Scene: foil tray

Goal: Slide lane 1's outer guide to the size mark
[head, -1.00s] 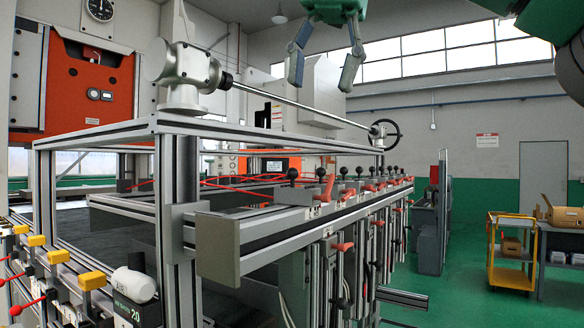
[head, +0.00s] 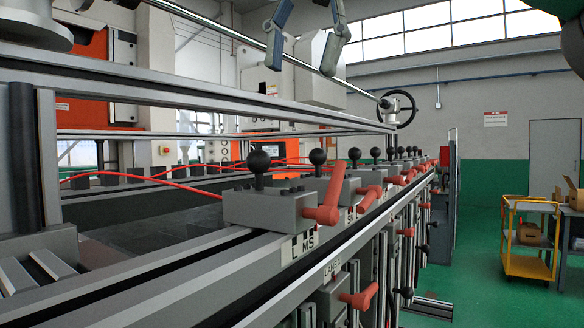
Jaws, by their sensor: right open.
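A grey guide block (head: 262,207) with a black ball knob (head: 259,162) and a red clamp lever (head: 326,205) sits nearest on the long aluminium rail. A white plate with the letters L, M, S (head: 303,244) is fixed on the rail's side under the lever. A "LANE 1" label (head: 333,269) is on the rail's side further along. I cannot tell which letter the block is set to. My right gripper (head: 301,70) hangs at the top centre, open and empty, its two fingers pointing down, well above the block in the picture. My left gripper is not in view.
Several similar blocks with knobs and red levers recede along the rail. A frame beam (head: 200,88) crosses above the rail, and a long rod (head: 235,38) ends at a black handwheel (head: 398,108). Red hoses (head: 150,185) lie behind. A yellow cart (head: 528,238) stands right on clear green floor.

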